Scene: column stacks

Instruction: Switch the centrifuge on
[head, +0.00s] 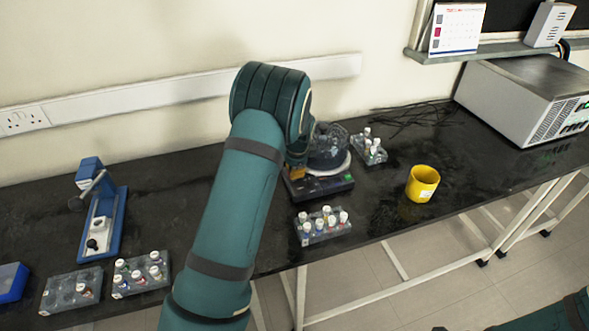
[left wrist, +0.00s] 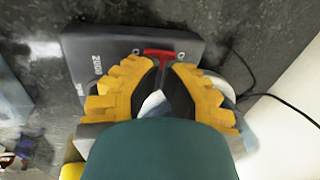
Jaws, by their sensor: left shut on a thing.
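The centrifuge (head: 330,187) stands on the black bench, with a dark base and a rounded clear-looking top, partly hidden behind my left arm. In the left wrist view its dark base (left wrist: 85,48) carries a red T-shaped switch (left wrist: 158,52). My left gripper (left wrist: 164,70), with yellow ridged fingers, is at the switch, its tips closed around the red stem. In the head view only a bit of my left gripper (head: 297,173) shows beside the centrifuge. My right gripper is not in view.
Tube racks stand in front of the centrifuge (head: 323,228) and behind it to the right (head: 369,148). A yellow cup (head: 422,184) is to the right, and a grey box instrument (head: 525,95) at the far right. A blue stand (head: 103,225) and more racks (head: 141,275) are left.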

